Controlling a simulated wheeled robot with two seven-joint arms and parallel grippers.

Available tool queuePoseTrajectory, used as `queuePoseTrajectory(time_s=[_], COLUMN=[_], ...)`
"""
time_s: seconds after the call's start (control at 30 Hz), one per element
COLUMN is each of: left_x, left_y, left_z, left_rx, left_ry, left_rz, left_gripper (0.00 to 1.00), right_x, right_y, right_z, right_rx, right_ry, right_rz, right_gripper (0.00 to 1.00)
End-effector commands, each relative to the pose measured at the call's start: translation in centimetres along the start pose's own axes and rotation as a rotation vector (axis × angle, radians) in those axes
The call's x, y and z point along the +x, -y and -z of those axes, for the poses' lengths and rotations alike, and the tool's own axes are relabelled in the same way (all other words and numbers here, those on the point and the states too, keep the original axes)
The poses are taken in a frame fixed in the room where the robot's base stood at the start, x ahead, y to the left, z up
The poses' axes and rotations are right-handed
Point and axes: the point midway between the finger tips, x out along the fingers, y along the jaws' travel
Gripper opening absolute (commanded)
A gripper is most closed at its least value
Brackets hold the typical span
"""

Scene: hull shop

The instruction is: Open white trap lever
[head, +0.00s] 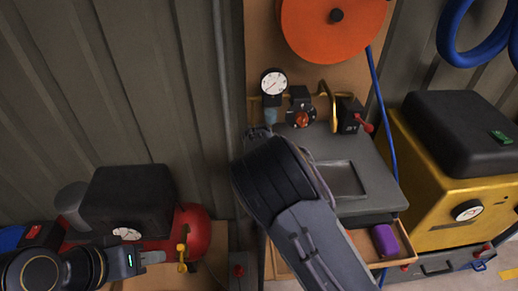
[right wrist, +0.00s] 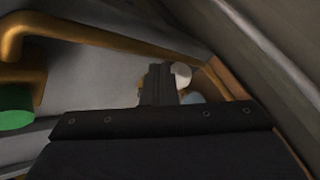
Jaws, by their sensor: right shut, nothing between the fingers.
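A small white rounded piece (right wrist: 182,74), which looks like the knob of the white trap lever, shows in the right wrist view. It is just right of the fingertips of my right gripper (right wrist: 160,84). That gripper is shut and empty; I cannot tell whether it touches the white piece. A pale blue part (right wrist: 191,98) sits just below it, partly hidden by the fingers. In the head view my right arm hides this spot, and I see no white lever there. My left gripper (head: 155,257) is at the lower left, beside a yellow valve handle (head: 182,254); its opening is unclear.
A brass pipe (right wrist: 90,30) crosses above my right gripper, with a green part (right wrist: 14,110) at left. In the head view, a gauge (head: 273,82), a red-knobbed regulator (head: 301,118) and a red-handled lever (head: 364,122) stand behind the grey bench top (head: 375,178). A yellow machine (head: 465,195) is at right.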

Motion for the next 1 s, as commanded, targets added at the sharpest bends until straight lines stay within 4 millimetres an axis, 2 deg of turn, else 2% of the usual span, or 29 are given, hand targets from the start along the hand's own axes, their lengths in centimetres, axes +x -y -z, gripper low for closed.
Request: queuePoseTrajectory(time_s=[0.17, 0.27, 0.5, 0.7, 1.0], left_x=[0.0, 0.1, 0.3, 0.4, 0.4], left_y=[0.0, 0.0, 0.1, 0.2, 0.2], left_z=[0.0, 0.0, -0.2, -0.2, -0.2], left_rx=[0.000, 0.000, 0.000, 0.000, 0.000], left_ry=[0.000, 0.000, 0.000, 0.000, 0.000], left_rz=[0.000, 0.000, 0.000, 0.000, 0.000], left_gripper=[0.36, 0.36, 0.36, 0.36, 0.36], right_x=[-0.2, -1.0, -5.1, -7.4, -7.8], right_y=[0.1, 0.2, 0.1, 0.1, 0.0], right_z=[0.0, 0.0, -0.1, -0.1, 0.0], right_rx=[0.000, -0.001, -0.001, -0.002, 0.000], right_ry=[0.000, 0.000, 0.000, 0.000, 0.000], right_rz=[0.002, 0.004, 0.004, 0.002, 0.000], right_gripper=[0.00, 0.00, 0.00, 0.00, 0.00])
